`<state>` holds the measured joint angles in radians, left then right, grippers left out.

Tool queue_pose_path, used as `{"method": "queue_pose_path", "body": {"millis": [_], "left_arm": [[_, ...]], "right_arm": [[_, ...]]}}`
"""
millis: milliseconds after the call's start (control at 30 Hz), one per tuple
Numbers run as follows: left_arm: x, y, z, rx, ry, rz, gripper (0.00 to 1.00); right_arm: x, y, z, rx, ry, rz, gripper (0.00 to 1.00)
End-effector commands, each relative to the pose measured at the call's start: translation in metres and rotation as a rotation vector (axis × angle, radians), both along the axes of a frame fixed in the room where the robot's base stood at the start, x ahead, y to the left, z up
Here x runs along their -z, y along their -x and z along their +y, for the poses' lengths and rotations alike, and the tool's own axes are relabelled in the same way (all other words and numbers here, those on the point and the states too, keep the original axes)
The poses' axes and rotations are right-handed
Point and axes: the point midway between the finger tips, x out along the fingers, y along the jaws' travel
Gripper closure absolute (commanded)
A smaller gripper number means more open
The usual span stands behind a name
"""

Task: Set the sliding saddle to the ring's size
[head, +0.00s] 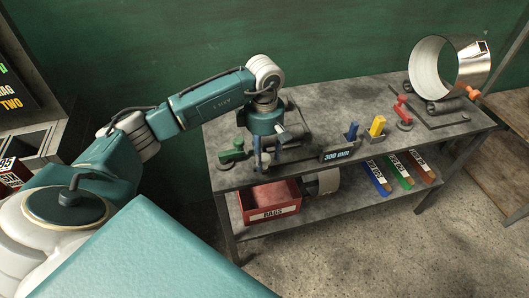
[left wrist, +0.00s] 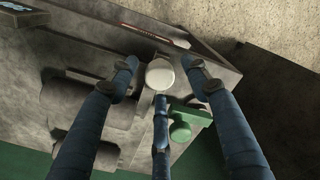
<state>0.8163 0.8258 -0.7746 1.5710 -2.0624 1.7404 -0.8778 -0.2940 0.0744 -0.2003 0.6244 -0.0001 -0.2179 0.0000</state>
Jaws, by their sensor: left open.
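My left gripper (head: 262,162) is open and points down at the front left of the workbench. In the left wrist view its blue fingers (left wrist: 160,100) stand spread around a pale round knob (left wrist: 160,74), with no clear grip on it. Behind the gripper are a dark plate and grey rollers (head: 296,133), partly hidden by the arm; these may be the sliding saddle. The rollers (left wrist: 78,100) also show in the left wrist view. A large shiny metal ring (head: 427,67) stands upright on rollers at the far right. My right gripper is out of view.
A green clamp (head: 232,151) stands left of the gripper. A "300 mm" display (head: 337,155), blue and yellow pieces (head: 377,126) and a red clamp (head: 403,112) are rightward. The lower shelf holds a red bin (head: 270,202) and coloured blocks (head: 398,172).

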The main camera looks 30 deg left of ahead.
Motion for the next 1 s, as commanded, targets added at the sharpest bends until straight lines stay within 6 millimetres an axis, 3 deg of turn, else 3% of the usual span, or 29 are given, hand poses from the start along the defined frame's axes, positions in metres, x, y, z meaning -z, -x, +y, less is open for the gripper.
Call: {"method": "queue_pose_path", "body": {"millis": [167,400,433,633,833,1000], "left_arm": [[0.0,0.0,0.0,0.0,0.0,0.0,0.52],[0.0,0.0,0.0,0.0,0.001,0.0,0.98],[0.0,0.0,0.0,0.0,0.001,0.0,1.0],[0.001,-0.003,0.003,-0.001,0.0,-0.001,1.0],[0.002,-0.019,0.021,-0.004,-0.001,-0.003,1.0],[-0.001,-0.02,0.023,-0.001,0.001,-0.002,1.0]], "right_arm": [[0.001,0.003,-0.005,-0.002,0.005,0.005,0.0],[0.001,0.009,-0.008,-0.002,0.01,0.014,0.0],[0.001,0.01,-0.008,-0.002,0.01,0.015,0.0],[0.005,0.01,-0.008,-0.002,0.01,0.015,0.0],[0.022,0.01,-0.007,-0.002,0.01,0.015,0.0],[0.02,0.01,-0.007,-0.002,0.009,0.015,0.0]]}}
